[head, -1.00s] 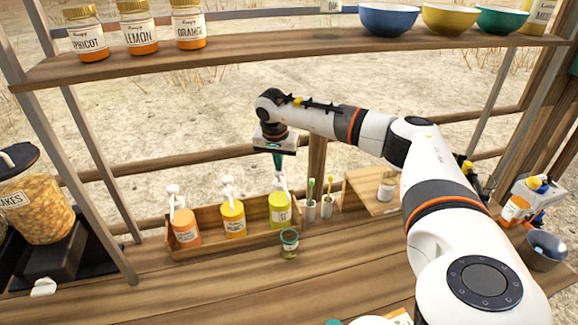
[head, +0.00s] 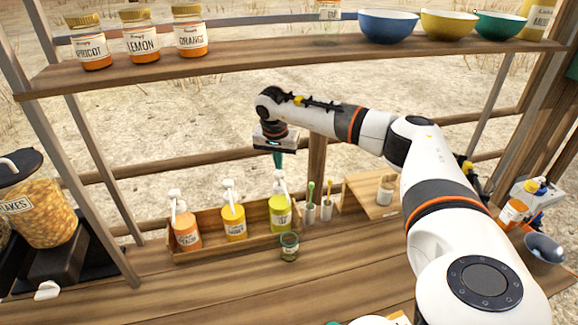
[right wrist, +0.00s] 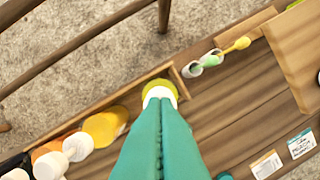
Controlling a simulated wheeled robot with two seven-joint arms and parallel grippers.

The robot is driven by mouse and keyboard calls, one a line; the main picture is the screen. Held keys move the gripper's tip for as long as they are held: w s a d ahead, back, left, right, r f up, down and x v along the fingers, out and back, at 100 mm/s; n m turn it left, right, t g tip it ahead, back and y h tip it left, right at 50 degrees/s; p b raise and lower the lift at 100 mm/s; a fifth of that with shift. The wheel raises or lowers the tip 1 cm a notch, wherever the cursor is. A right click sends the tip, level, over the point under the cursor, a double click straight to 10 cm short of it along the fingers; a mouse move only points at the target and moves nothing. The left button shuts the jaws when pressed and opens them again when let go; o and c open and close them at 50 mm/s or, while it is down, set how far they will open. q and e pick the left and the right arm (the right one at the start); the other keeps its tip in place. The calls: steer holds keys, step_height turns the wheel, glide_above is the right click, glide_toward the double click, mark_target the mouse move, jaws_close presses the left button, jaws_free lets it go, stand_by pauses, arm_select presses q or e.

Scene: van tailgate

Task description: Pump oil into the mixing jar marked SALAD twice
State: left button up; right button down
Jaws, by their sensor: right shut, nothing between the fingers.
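Three pump bottles stand in a wooden tray (head: 178,254): an orange one (head: 187,232), a yellow-orange one (head: 234,224) and a yellow-green one (head: 280,214), each with a white pump head. My right gripper (head: 278,163) points down, shut and empty, above the yellow-green bottle's pump. In the right wrist view its teal fingers (right wrist: 160,105) are together over that bottle's top and hide most of it.
Two small cups with brushes (head: 318,209) stand right of the tray. A wooden board (head: 365,190) holds a small jar. The counter in front (head: 230,295) is mostly clear.

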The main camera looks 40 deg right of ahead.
step_height(320, 180, up, 6)
steer(key=p, duration=0.4)
steer(key=shift+f, duration=0.15)
stand_by(0.4)
